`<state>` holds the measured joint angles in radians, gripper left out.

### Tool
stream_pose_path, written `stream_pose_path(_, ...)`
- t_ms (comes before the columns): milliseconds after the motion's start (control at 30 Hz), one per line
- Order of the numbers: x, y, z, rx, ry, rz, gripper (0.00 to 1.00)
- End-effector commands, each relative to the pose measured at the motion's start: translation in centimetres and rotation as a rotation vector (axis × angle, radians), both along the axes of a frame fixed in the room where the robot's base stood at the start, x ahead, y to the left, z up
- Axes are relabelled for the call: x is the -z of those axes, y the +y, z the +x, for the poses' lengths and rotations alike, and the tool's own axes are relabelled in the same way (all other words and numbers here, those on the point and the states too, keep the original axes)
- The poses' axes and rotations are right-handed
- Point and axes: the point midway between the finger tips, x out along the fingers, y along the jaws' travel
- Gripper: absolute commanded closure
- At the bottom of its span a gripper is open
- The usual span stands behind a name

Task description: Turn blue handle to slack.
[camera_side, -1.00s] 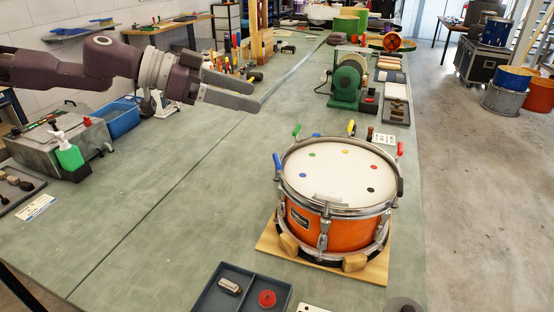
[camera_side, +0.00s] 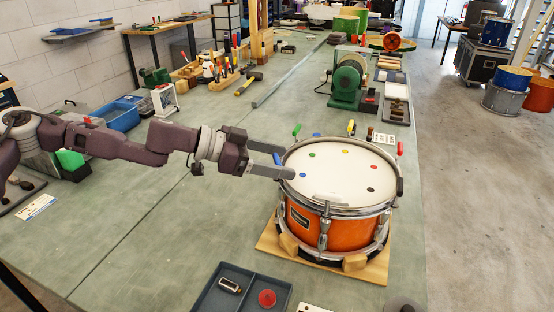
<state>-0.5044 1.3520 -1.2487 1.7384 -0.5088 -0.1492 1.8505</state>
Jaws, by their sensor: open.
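The orange snare drum (camera_side: 350,235) has a white head and several coloured dots near its rim. The blue handle (camera_side: 277,159) stands at the drum's left rim, close to a blue dot (camera_side: 303,175) on the head. My gripper (camera_side: 289,161) is open at that left rim, with one finger on the far side of the blue handle and one on the near side. I cannot tell whether either finger touches it. The near finger hides the handle's lower part.
A green handle (camera_side: 296,129), a yellow handle (camera_side: 351,127) and a red handle (camera_side: 400,149) stand around the rim. The drum sits on a wooden board (camera_side: 376,270). A dark tray (camera_side: 255,303) lies in front.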

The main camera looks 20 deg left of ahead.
Motion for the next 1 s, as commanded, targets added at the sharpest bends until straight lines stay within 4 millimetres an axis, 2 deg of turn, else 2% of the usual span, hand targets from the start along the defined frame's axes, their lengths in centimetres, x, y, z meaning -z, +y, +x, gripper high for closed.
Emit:
stream_pose_path(33,-0.01,0.02,-0.01,0.0,0.0,0.0,0.31)
stream_pose_path(300,-0.04,0.03,-0.02,0.0,0.0,0.0,0.84)
stream_pose_path(367,-0.04,0.03,-0.02,0.0,0.0,0.0,0.93)
stream_pose_path(667,-0.02,0.02,-0.07,-0.049,-0.001,0.002,0.93)
stream_pose_path(1000,-0.17,-0.1,-0.16,-0.298,-0.01,0.007,0.93)
